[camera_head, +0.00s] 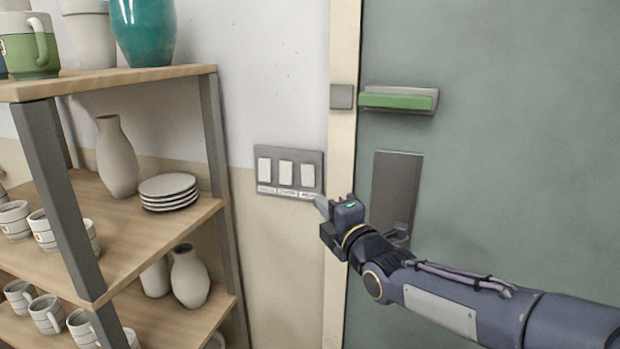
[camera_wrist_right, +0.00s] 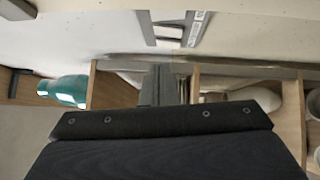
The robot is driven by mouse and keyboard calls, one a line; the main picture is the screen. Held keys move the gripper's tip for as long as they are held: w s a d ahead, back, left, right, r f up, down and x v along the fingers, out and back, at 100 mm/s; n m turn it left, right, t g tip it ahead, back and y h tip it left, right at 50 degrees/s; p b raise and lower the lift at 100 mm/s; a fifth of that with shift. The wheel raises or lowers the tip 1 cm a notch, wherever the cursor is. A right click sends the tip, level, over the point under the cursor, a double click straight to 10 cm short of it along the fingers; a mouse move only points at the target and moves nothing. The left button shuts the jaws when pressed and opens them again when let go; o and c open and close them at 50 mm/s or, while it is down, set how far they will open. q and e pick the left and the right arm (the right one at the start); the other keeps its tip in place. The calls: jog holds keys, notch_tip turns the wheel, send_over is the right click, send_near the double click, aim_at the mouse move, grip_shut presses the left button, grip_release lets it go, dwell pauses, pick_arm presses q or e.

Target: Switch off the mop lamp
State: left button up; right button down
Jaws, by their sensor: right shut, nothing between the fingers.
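A grey switch panel (camera_head: 289,153) with three white rocker switches is on the wall left of the door frame. The left rocker (camera_head: 264,170), middle rocker (camera_head: 286,172) and right rocker (camera_head: 307,174) each have a small label below, too small to read surely. My right gripper (camera_head: 322,206) is shut and empty, its tip just below the panel's lower right corner; I cannot tell whether it touches. In the right wrist view the shut fingers (camera_wrist_right: 160,85) point toward the panel (camera_wrist_right: 190,38). No lamp is in view. My left gripper is not in view.
A wooden shelf (camera_head: 150,225) with mugs, vases and a plate stack (camera_head: 168,190) stands left of the panel. A green door (camera_head: 500,170) with a green-fronted bar (camera_head: 398,99) and a grey plate (camera_head: 395,185) is on the right. The wall before the panel is clear.

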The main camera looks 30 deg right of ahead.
jog(key=p, duration=0.2)
send_near(303, 170)
jog(key=w+a, duration=0.3)
jog(key=shift+w+d+r+p, duration=0.15)
jog(key=shift+w+d+p, duration=0.2)
jog(key=shift+w+d, duration=0.2)
jog(key=shift+w+d+r+p, duration=0.15)
jog(key=shift+w+d+p, duration=0.15)
jog(key=shift+w+d, duration=0.6)
jog(key=shift+d, duration=0.15)
jog(key=shift+w+d+f+b, duration=0.15)
jog(key=shift+b, duration=0.3)
jog(key=shift+r, duration=0.25)
